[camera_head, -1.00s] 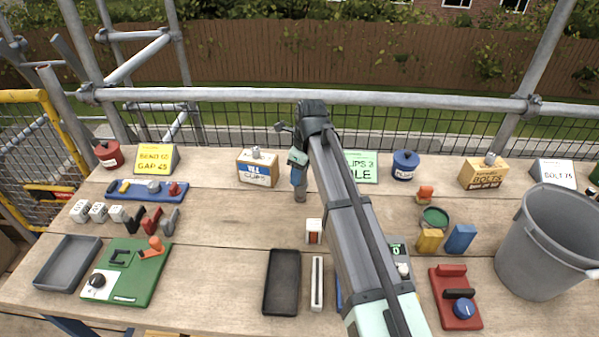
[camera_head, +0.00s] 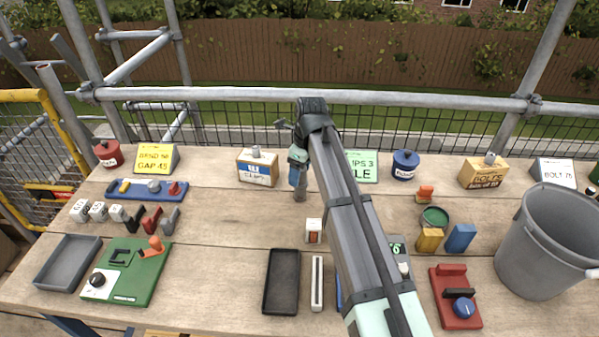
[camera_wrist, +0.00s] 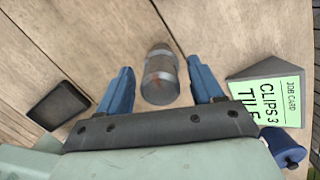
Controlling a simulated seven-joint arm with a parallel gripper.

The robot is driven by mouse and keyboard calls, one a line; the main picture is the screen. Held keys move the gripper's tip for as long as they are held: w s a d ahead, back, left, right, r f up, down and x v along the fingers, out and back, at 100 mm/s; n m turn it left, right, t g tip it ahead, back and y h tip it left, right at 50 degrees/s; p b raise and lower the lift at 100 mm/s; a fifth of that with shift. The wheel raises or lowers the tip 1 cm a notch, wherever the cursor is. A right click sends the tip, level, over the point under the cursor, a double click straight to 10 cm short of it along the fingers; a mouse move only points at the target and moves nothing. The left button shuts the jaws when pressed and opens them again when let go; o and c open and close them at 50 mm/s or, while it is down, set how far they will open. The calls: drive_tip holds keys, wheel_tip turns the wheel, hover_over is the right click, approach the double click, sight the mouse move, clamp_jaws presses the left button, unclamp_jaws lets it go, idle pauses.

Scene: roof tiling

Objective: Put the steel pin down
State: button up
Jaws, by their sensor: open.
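The steel pin (camera_head: 300,194) is a short grey cylinder. It appears to stand upright on the wooden table, below my gripper (camera_head: 298,178). In the wrist view the steel pin (camera_wrist: 161,80) lies between the two blue fingers of my gripper (camera_wrist: 160,65). The fingers are spread, with a visible gap on each side of the pin. My gripper is open and holds nothing. The pin's foot is partly hard to make out in the head view.
A box of clips (camera_head: 257,169) stands to the left. A green job card (camera_head: 363,167) and a blue tin (camera_head: 405,166) stand to the right. A black tray (camera_head: 281,283) and a white block (camera_head: 314,231) lie nearer. Bare table lies left of the pin.

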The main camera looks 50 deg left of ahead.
drive_tip(key=r, duration=0.3)
drive_tip(key=d+r, duration=0.1)
drive_tip(key=r, duration=0.7)
drive_tip(key=shift+w+d+r, duration=0.2)
drive_tip(key=shift+w+d, duration=0.1)
